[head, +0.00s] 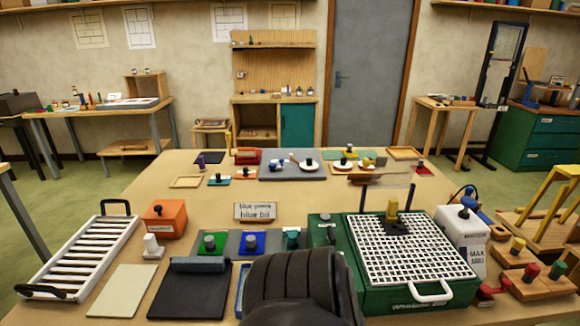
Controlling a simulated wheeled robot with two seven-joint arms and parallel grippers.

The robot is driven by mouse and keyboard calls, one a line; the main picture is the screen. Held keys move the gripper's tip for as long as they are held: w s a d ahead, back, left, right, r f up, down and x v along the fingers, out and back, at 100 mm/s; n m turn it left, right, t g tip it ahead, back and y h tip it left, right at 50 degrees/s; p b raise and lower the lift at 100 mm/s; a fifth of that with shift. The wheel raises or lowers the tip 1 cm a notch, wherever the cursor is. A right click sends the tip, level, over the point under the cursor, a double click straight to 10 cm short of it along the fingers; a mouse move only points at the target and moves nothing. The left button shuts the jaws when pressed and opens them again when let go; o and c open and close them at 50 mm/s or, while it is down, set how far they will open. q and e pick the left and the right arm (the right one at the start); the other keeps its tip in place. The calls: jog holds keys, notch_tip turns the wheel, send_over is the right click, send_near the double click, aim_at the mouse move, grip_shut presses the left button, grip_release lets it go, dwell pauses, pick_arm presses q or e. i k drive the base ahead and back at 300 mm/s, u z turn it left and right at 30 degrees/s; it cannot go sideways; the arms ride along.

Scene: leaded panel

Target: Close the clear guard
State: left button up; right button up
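The clear guard (386,197) is a faint see-through panel with thin dark edges at its sides. It stands up at the back of a green grinder (420,298) with a white grid top (415,250), so the grid is uncovered from above. A yellow and black part (392,212) stands at the grid's back edge, by the guard. A white handle (430,292) is at the grid's front edge. The guard's hinge is too small to make out. Neither of my grippers is in view.
A black rounded shape (300,285) hides the bench's front middle. Left are a white slatted rack (85,255), an orange box (164,219) and a dark mat (190,290).

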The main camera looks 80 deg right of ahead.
aim_at(379, 161)
jog(key=z, duration=3.2)
jog(key=i, duration=0.5)
jog(key=z, duration=0.45)
jog(key=k, duration=1.15)
jog(key=z, duration=1.25)
jog(key=i, duration=0.8)
jog(key=u, duration=0.15)
